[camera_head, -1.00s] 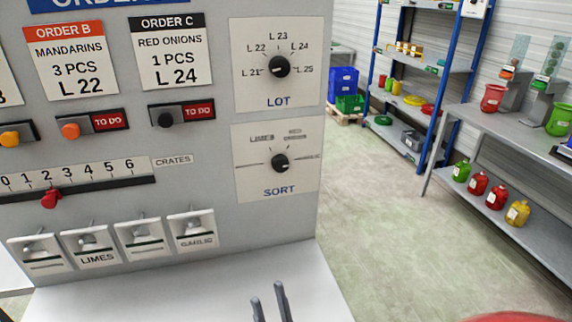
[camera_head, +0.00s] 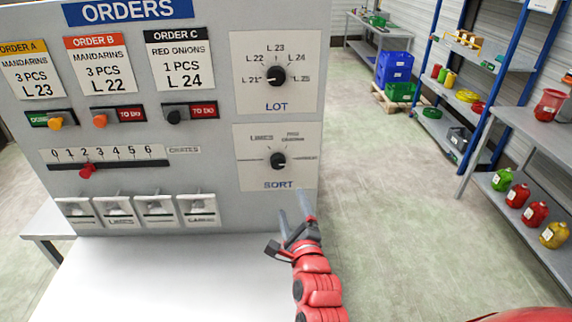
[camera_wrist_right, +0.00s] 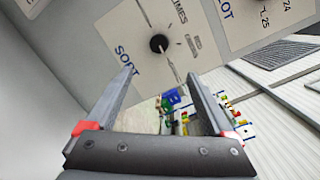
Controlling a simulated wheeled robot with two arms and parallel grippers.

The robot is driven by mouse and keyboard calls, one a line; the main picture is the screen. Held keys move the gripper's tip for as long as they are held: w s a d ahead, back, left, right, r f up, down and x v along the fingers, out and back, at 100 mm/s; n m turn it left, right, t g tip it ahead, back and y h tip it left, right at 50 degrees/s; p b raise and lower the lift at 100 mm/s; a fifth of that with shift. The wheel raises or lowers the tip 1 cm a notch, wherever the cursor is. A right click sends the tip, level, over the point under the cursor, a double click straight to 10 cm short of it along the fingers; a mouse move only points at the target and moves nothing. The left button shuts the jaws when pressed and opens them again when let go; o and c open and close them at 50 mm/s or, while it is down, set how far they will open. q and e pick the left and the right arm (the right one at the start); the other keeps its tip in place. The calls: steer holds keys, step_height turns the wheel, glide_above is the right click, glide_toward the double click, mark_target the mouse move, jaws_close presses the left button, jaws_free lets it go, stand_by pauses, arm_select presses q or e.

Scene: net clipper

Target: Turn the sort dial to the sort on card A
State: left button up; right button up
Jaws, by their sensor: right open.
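The sort dial (camera_head: 278,160) is a black knob on a white plate at the panel's lower right, with the word SORT below it. "LIMES" is readable above it; the other labels are too small to read surely, and I cannot tell where the knob points. Card A (camera_head: 30,71) reads mandarins, 3 pcs, L 23. My right gripper (camera_head: 294,204) is open and empty, below the sort plate and apart from the knob. In the right wrist view the dial (camera_wrist_right: 159,43) lies beyond the fingertips, above the gap between the fingers. My left gripper is out of view.
The lot dial (camera_head: 275,75) is above the sort dial. Left of it are cards B (camera_head: 100,70) and C (camera_head: 178,65), buttons, a crates slider (camera_head: 88,170) with a red knob near 2, and several small tilted plates below.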

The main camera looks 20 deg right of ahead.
steer(key=w+f+b, duration=0.1)
steer(key=w+b, duration=0.1)
steer(key=b, duration=0.3)
glide_toward(279, 164)
steer(key=w+p, duration=0.1)
steer(key=w, duration=0.1)
steer(key=w+p, duration=0.1)
steer(key=w, duration=0.1)
steer(key=w+p, duration=0.1)
steer(key=w, duration=0.2)
steer(key=shift+d, duration=0.4)
steer(key=shift+w+d+p, duration=0.2)
steer(key=shift+w+p, duration=0.1)
steer(key=shift+w, duration=0.6)
steer(key=shift+f, duration=0.1)
